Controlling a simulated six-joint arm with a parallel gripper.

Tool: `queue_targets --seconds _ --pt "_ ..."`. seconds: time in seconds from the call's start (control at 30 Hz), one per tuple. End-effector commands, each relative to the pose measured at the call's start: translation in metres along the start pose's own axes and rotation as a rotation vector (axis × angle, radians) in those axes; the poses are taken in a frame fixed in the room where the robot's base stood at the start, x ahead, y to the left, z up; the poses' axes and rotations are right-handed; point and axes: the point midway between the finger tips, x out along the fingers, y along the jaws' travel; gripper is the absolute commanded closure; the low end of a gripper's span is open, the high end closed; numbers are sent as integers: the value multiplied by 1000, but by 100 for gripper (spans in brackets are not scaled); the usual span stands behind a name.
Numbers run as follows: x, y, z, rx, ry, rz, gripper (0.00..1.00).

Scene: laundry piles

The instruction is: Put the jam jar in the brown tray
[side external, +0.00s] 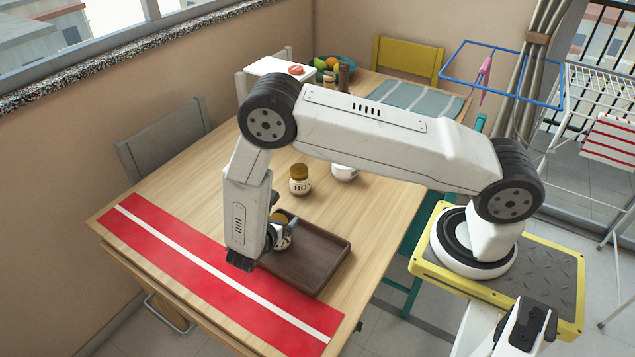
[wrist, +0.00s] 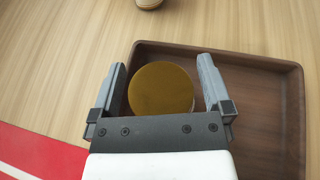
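A jar with a gold lid (side external: 281,219) is between the fingers of my gripper (side external: 272,235), over the left part of the brown tray (side external: 325,273). Its label is mostly hidden, so I cannot read it. In the wrist view the round gold lid (wrist: 161,89) lies between the two fingers of my gripper (wrist: 160,75), with the tray (wrist: 250,61) behind and to the right. A narrow gap shows beside the lid on the right, but the fingers' contact with the jar body is hidden. I cannot tell whether the jar rests on the tray floor.
A honey jar (side external: 299,183) stands behind the tray, near a white cup (side external: 344,172). A red runner with a white stripe (side external: 200,262) lies along the front left. A fruit bowl (side external: 348,68) and a blue-grey cloth (side external: 410,97) are at the far end.

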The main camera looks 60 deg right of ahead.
Motion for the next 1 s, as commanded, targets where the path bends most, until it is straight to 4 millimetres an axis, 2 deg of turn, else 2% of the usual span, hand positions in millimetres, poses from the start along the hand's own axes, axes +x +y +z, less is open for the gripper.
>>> queue_targets --seconds 0.27,0.37,0.57,1.0 --pt "-1 0 3 0 0 0 0" --pt "-8 0 3 0 0 1 0" --pt "-33 1 3 1 0 4 0" --pt "-102 0 3 1 0 2 0"
